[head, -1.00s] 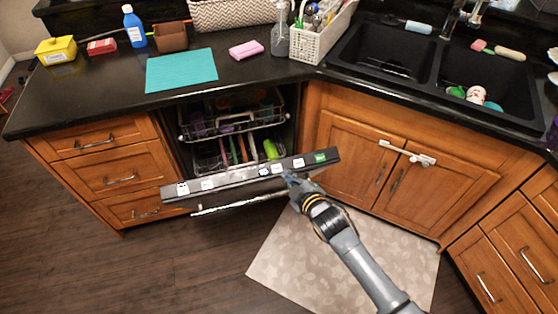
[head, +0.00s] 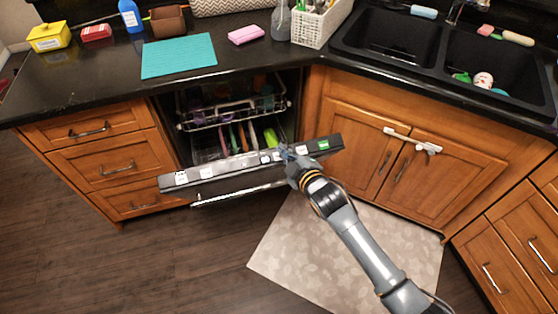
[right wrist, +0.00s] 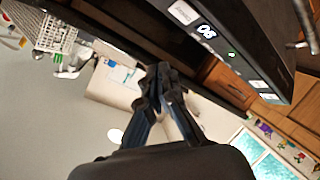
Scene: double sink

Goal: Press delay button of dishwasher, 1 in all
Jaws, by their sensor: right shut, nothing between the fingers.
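The dishwasher (head: 225,178) stands with its door partly open, its dark control strip tilted up along the door's top edge. Several small white labels, a lit display and a green patch (head: 323,145) sit along the strip; the lettering is too small to tell which is the delay button. My right gripper (head: 286,153) is shut and empty, over the right half of the strip, covering part of it. In the right wrist view its closed fingertips (right wrist: 160,75) are beside the strip (right wrist: 245,45), with the lit display (right wrist: 207,31) in sight. I cannot tell whether they touch. My left gripper is out of view.
Dish racks (head: 235,112) with dishes show inside the dishwasher. A black counter (head: 100,82) with a teal mat (head: 178,56) is above it. Wooden cabinets (head: 410,175) are to the right, with a double sink (head: 445,50) above. A pale rug (head: 330,245) lies on the floor.

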